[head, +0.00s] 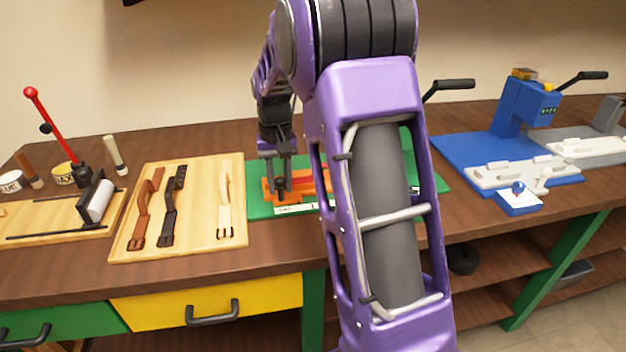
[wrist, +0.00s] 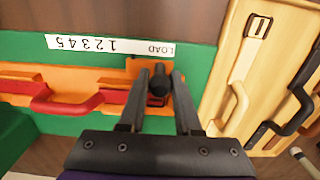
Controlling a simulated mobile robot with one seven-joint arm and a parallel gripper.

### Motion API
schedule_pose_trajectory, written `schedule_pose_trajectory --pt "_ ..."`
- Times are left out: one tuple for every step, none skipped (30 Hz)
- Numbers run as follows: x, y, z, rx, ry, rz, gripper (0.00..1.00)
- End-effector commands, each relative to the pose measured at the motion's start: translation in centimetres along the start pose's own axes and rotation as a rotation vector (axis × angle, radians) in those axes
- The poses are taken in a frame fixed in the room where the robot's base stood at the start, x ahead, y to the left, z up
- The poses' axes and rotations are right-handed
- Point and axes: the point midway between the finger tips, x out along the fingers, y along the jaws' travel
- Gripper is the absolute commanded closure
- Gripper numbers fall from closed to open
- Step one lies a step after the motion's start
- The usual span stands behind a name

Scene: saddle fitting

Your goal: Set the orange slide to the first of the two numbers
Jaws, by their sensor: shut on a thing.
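The orange slide (wrist: 112,72) lies on a green base (wrist: 200,60), with a red strap-like piece (wrist: 70,106) along it. It also shows in the head view (head: 268,191), partly behind my arm. A dark upright knob (wrist: 159,76) stands at the slide's LOAD end. My gripper (wrist: 158,92) is shut on this knob, one finger on each side; it also shows in the head view (head: 281,178). A white scale (wrist: 110,45) reads LOAD and 1 to 5, upside down in the wrist view. The knob is beside the LOAD word, away from the numbers.
A wooden board (head: 190,248) with several straps lies left of the green base. A blue press (head: 520,105) with a lever stands to the right. A red-lever tool (head: 55,130) and jars stand far left. My arm hides part of the green base.

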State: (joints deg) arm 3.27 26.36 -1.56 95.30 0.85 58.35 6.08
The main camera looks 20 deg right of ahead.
Motion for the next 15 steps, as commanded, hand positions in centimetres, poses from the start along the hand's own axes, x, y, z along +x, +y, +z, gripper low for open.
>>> schedule_pose_trajectory --pt "-0.1 0.4 0.0 0.003 0.0 0.001 0.95" --pt "-0.1 0.5 0.0 0.004 0.0 0.001 0.95" --pt "-0.1 0.7 0.0 0.004 0.0 0.001 0.95" --pt "-0.1 0.8 0.0 0.003 0.0 0.001 0.95" --pt "-0.1 0.9 0.0 0.003 0.0 0.001 0.95" --pt "0.0 0.9 0.0 0.002 0.0 0.001 0.95" --pt "0.0 1.0 0.0 0.002 0.0 0.001 0.95" --pt "-0.1 1.1 0.0 0.002 0.0 0.001 0.95" --pt "-0.1 1.3 0.0 0.002 0.0 0.001 0.95" --pt "-0.1 1.4 0.0 0.002 0.0 0.001 0.95" --pt "-0.1 1.5 0.0 0.002 0.0 0.001 0.95" --pt "0.0 1.6 0.0 0.002 0.0 0.001 0.95" --pt "0.0 1.7 0.0 0.002 0.0 0.001 0.95" --pt "0.0 1.8 0.0 0.002 0.0 0.001 0.95" --pt "0.0 1.9 0.0 0.002 0.0 0.001 0.95"
